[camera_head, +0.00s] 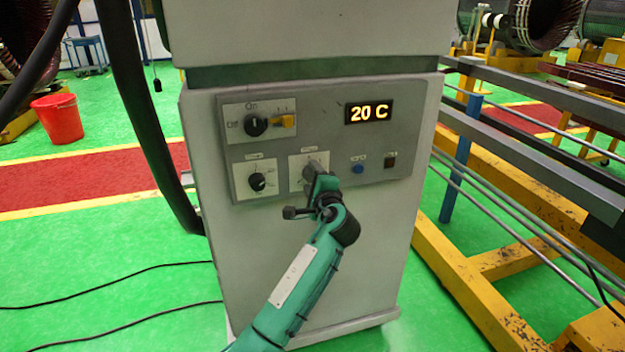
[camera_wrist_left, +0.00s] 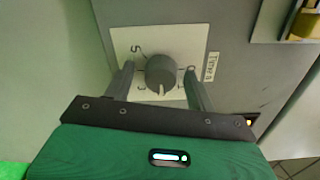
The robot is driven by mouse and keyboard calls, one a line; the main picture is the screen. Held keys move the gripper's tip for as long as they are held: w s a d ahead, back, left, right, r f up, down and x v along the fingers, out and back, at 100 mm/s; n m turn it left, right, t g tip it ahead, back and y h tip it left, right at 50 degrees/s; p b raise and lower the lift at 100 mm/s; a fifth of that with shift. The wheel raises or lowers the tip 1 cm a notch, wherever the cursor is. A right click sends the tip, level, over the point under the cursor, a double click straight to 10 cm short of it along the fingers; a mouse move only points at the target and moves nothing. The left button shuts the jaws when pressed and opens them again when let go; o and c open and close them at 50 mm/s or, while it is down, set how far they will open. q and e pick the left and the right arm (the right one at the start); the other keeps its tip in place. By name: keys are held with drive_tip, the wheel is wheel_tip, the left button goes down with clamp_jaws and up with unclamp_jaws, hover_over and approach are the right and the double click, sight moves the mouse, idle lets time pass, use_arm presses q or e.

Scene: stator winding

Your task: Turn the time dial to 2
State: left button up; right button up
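The time dial is a round grey knob (camera_wrist_left: 160,73) on a pale square plate with marks around it, in the left wrist view. A white pointer on the knob points down in that view; which number it faces I cannot tell. My left gripper (camera_wrist_left: 159,84) is open, one finger on each side of the knob, with small gaps visible. In the head view, the left gripper (camera_head: 315,178) is at the lower middle dial plate (camera_head: 298,165) and hides part of it. My right gripper is in neither view.
A red bucket (camera_head: 58,119) stands left; yellow frames (camera_head: 475,290) stand right.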

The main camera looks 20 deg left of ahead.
use_arm(q)
drive_tip(key=v, duration=1.3)
drive_tip(key=shift+s+d+b, duration=0.25)
drive_tip(key=shift+s+b, duration=0.1)
drive_tip(key=shift+b, duration=0.05)
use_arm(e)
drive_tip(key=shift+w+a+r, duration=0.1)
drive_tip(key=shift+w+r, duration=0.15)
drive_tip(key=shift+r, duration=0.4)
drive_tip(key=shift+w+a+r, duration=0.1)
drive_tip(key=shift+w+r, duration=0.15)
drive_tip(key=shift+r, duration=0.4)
